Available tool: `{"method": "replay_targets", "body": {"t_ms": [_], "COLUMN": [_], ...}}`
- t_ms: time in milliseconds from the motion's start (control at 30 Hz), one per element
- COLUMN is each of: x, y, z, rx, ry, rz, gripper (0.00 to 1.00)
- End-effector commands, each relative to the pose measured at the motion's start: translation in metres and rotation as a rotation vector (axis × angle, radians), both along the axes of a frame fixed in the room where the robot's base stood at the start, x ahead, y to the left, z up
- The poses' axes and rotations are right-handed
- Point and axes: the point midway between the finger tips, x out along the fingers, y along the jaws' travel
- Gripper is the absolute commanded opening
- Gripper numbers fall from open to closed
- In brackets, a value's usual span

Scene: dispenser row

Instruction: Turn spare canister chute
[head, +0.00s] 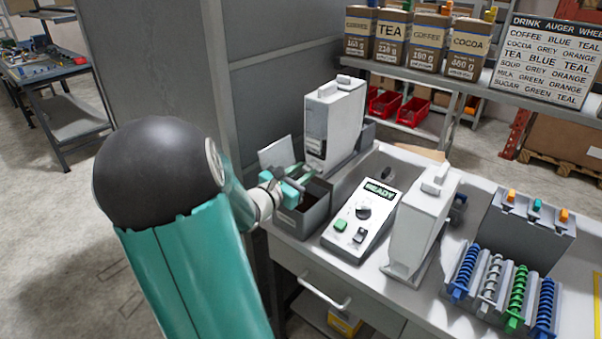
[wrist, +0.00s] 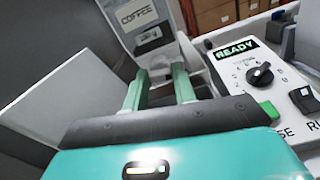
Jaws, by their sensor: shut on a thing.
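A tall white canister (head: 335,120) stands at the back left of the bench, and its COFFEE label shows in the wrist view (wrist: 137,18). My gripper (head: 306,174) is low in front of this canister, above a grey open bin. In the wrist view, the green fingers of my gripper (wrist: 160,82) are shut on a small grey part at the canister's foot, seemingly its chute (wrist: 160,68). The fingers partly hide this part, so its angle is unclear. A second white canister (head: 422,220) stands right of the control box. I cannot tell which canister is the spare.
The grey bin (head: 306,216) with a raised pale lid (head: 277,153) is under my gripper. A control box (head: 360,222) reads READY. Coloured augers (head: 490,280) sit in a rack at right. A sign (head: 548,58) and labelled bags (head: 408,40) stand on the back shelf.

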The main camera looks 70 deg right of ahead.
Motion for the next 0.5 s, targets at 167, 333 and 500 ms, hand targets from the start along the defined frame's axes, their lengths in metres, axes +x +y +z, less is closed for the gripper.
{"method": "replay_targets", "body": {"t_ms": [167, 333, 500], "x": [-0.0006, -0.0011, -0.0012], "y": [0.0003, 0.0005, 0.0005], "z": [-0.0001, -0.0003, -0.0004], "rx": [-0.056, -0.098, -0.125], "ry": [-0.130, -0.227, -0.288], "rz": [0.000, 0.000, 0.000], "gripper": [0.04, 0.04, 0.04]}}
